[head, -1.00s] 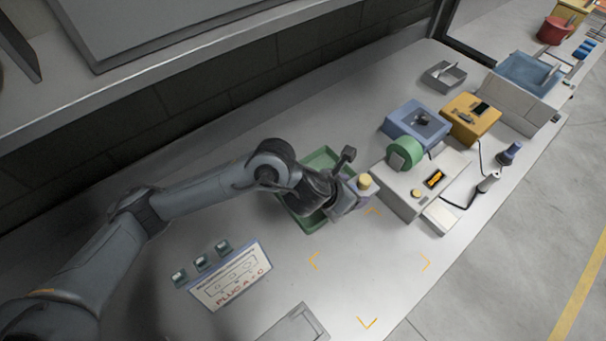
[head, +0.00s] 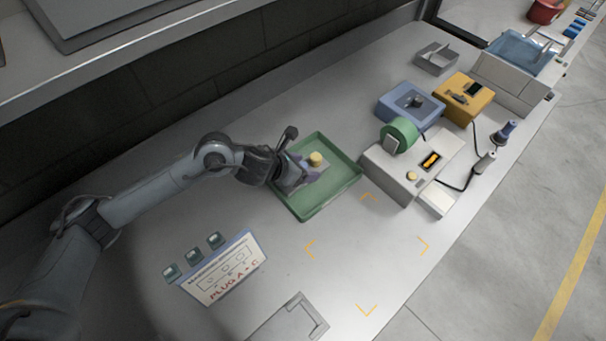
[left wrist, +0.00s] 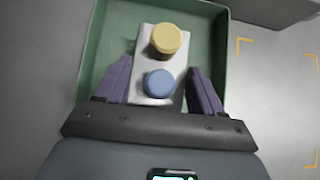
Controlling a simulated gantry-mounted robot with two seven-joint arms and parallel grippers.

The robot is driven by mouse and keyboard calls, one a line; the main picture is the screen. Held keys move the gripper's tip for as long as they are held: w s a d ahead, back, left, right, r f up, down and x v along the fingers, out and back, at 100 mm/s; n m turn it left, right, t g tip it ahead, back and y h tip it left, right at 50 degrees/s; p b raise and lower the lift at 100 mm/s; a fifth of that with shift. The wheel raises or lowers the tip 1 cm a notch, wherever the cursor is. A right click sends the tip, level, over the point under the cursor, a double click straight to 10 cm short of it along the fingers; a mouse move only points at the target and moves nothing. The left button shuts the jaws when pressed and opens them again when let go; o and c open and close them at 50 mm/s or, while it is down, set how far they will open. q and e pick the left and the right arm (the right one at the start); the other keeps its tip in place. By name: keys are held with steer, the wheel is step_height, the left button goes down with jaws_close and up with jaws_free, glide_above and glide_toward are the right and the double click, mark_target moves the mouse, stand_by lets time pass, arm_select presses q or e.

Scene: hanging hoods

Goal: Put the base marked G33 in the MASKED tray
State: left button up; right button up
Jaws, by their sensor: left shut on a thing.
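A pale grey base (left wrist: 151,62) carries a yellow round cap and a blue round cap. My left gripper (head: 303,172) is shut on it, with a purple finger on either side. In the head view the yellow cap (head: 316,159) shows, while the gripper covers much of the base. I can read no G33 mark on it. The base is over the inside of a green tray (head: 336,190), within its walls. I cannot tell whether it touches the floor. No label is readable on the tray. My right gripper is not in view.
A sign (head: 224,269) reading "MASK..." and "PLUG A - C" stands left of the yellow corner marks, with small blocks behind it. A grey device with a green roll (head: 399,136) stands right of the tray. Blue (head: 397,112) and orange (head: 472,104) boxes stand farther back. The marked area is empty.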

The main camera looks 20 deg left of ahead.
arm_select(q)
steer(key=shift+f+b, duration=0.35)
steer(key=shift+f, duration=1.4)
steer(key=shift+f, duration=0.15)
steer(key=o, duration=1.5)
steer(key=shift+s+a+r, duration=0.1)
steer(key=shift+s+r, duration=0.05)
steer(key=shift+r, duration=0.2)
steer(key=p+v, duration=0.2)
steer(key=v, duration=0.9)
steer(key=shift+s+r, duration=0.1)
steer(key=shift+s, duration=0.1)
